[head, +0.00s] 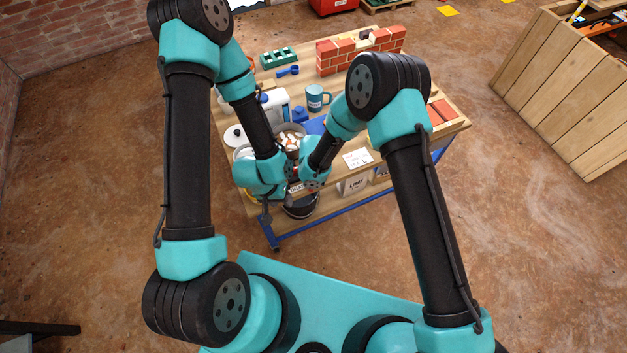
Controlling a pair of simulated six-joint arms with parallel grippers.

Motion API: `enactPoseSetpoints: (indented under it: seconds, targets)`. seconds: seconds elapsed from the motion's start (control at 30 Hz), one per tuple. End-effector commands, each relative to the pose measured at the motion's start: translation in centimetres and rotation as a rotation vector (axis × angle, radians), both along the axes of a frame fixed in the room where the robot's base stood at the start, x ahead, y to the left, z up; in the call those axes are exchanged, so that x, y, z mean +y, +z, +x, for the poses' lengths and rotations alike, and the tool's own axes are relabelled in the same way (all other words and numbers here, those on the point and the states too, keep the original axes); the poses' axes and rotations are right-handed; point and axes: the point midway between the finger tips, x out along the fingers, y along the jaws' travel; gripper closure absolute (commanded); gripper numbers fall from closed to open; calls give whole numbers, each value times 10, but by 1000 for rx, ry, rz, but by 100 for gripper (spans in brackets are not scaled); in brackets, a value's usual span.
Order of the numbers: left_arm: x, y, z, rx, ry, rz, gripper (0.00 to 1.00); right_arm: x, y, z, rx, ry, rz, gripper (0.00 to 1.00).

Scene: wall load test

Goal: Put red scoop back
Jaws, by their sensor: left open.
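My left gripper (289,174) is open, low over the front left of the workbench (258,221). My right gripper (303,182) is close beside it on the right, and its fingers are too small and covered to read. I cannot make out the red scoop for certain; the space between the two grippers is small and partly hidden by my wrists. A blue scoop (288,71) lies at the back left of the bench. A white bin labelled LIME (354,186) is at the front edge, right of both grippers.
A pot (291,130) with pale and brown pieces stands just behind the grippers. A teal mug (317,98), a white jug (276,105) and a white lid (235,136) are nearby. A brick wall piece (352,52) stands at the back. A dark bucket (300,207) is below the grippers.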

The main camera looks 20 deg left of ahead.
Motion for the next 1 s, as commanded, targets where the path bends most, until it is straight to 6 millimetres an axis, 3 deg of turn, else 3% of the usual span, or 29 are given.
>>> enactPoseSetpoints:
  seconds: [1.0]
  targets:
    - [0,0,0,0,0,0,57,0,-8,0,0,0,0,100]
